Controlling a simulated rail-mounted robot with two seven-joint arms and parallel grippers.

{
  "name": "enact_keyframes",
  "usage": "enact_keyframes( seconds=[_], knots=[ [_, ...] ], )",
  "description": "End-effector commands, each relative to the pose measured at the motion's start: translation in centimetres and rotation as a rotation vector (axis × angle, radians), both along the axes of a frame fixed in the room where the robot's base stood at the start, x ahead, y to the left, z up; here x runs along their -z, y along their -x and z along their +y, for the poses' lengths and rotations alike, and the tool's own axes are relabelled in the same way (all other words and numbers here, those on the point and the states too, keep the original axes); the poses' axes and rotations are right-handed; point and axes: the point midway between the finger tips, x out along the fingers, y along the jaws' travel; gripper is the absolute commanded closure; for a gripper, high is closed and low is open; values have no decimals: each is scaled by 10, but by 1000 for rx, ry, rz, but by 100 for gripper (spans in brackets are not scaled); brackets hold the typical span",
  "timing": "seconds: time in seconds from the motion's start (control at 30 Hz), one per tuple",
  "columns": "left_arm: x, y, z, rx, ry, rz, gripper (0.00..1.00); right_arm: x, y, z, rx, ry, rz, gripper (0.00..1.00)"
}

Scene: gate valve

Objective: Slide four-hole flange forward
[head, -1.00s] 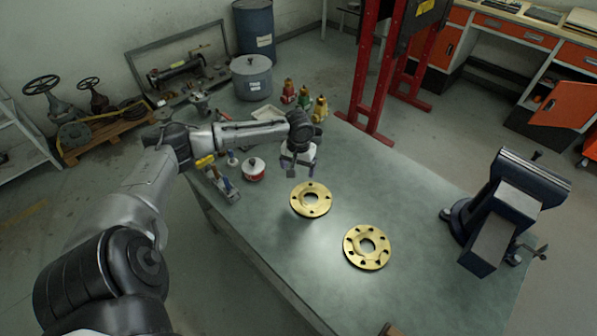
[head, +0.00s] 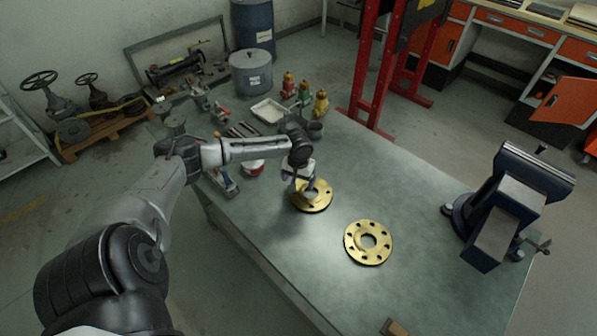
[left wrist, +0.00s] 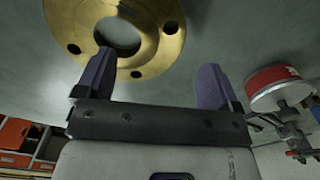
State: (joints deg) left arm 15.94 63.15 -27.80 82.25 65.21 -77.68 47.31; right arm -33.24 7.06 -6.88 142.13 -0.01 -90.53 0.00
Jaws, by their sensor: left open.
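The four-hole flange (head: 320,205) is a flat brass ring lying on the green table, partly hidden behind my left gripper (head: 300,188). In the left wrist view the four-hole flange (left wrist: 150,45) fills the top, with its round bore and small bolt holes showing. My left gripper is open and points down at the flange's left part. In the left wrist view my left gripper (left wrist: 155,62) has one finger overlapping the bore and the other outside the rim. I cannot tell whether that finger is inside the bore. My right gripper is not in view.
A second brass flange with more holes (head: 367,256) lies nearer on the table. A blue vise (head: 495,215) stands at the right. A red-and-white can (left wrist: 275,80), tools and small valves crowd the table's far left end.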

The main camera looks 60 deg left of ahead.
Motion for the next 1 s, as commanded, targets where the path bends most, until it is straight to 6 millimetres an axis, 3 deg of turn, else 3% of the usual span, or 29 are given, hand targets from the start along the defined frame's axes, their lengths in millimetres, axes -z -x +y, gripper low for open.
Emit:
enact_keyframes(
  seconds=[0.1, 0.3, 0.83, 1.0],
  knots=[
    [19, 0, -1, 0, 1, 0, 12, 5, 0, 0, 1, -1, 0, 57],
    [36, 0, 0, 0, 1, -1, 12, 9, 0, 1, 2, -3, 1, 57],
    [44, 0, 0, 1, -1, -1, 12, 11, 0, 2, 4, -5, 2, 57],
    [44, 0, 0, 1, 0, 0, 29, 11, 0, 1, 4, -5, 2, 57]
  ],
)
